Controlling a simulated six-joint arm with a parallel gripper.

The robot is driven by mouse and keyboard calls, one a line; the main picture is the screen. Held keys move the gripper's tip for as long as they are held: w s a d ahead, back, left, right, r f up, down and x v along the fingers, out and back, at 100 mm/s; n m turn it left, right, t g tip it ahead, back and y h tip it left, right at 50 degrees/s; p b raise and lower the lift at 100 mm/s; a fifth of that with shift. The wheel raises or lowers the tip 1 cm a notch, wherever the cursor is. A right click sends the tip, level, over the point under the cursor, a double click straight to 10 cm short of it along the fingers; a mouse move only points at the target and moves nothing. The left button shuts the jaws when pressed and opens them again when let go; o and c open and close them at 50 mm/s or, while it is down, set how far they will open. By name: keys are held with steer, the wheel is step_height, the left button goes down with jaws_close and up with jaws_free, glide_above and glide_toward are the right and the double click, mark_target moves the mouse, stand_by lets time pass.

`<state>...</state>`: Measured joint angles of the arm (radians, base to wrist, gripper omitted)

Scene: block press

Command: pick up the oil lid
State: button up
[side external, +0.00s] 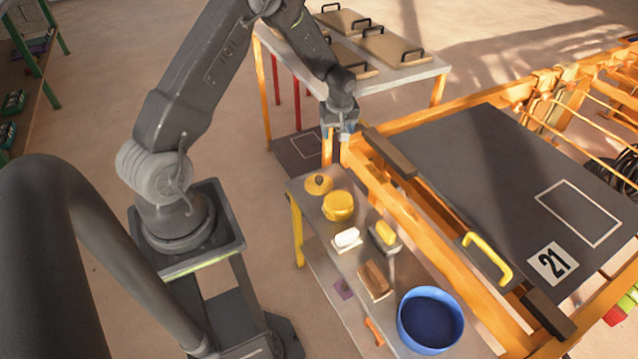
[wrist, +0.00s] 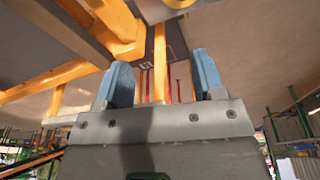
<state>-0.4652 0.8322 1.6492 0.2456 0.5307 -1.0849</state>
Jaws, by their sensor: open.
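The oil lid looks to be the flat yellow-orange disc with a small knob (side external: 319,184), lying at the far end of the narrow side table in the side view. A yellow round pot (side external: 338,206) stands right beside it. My gripper (side external: 343,137) is above and beyond the lid, apart from it, near the corner of the orange frame. In the wrist view my gripper (wrist: 162,68) shows two blue fingers spread apart with nothing between them.
The side table (side external: 318,262) also holds a white-topped brush (side external: 347,238), a yellow-topped one (side external: 384,234), a brown block (side external: 375,280) and a blue bowl (side external: 430,319). The orange press frame (side external: 375,183) runs close along its right side. A table with handled boards (side external: 400,72) stands behind.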

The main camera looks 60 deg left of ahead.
steer(key=s+a+f+n, duration=0.2)
steer(key=a+f+n, duration=0.15)
steer(key=f, duration=0.75)
glide_above(319, 177)
steer(key=d, duration=0.2)
steer(key=shift+m+g, duration=0.4)
steer(key=shift+m, duration=0.05)
step_height(319, 177, down, 7)
steer(key=shift+w+a+f, duration=0.1)
steer(key=shift+a+f, duration=0.05)
steer(key=shift+f, duration=0.05)
steer(key=shift+a+f, duration=0.25)
steer(key=shift+f, duration=0.75)
steer(key=shift+a+f, duration=0.3)
steer(key=shift+f, duration=0.65)
steer(key=shift+a+f, duration=0.25)
steer(key=shift+f, duration=0.75)
steer(key=c, duration=1)
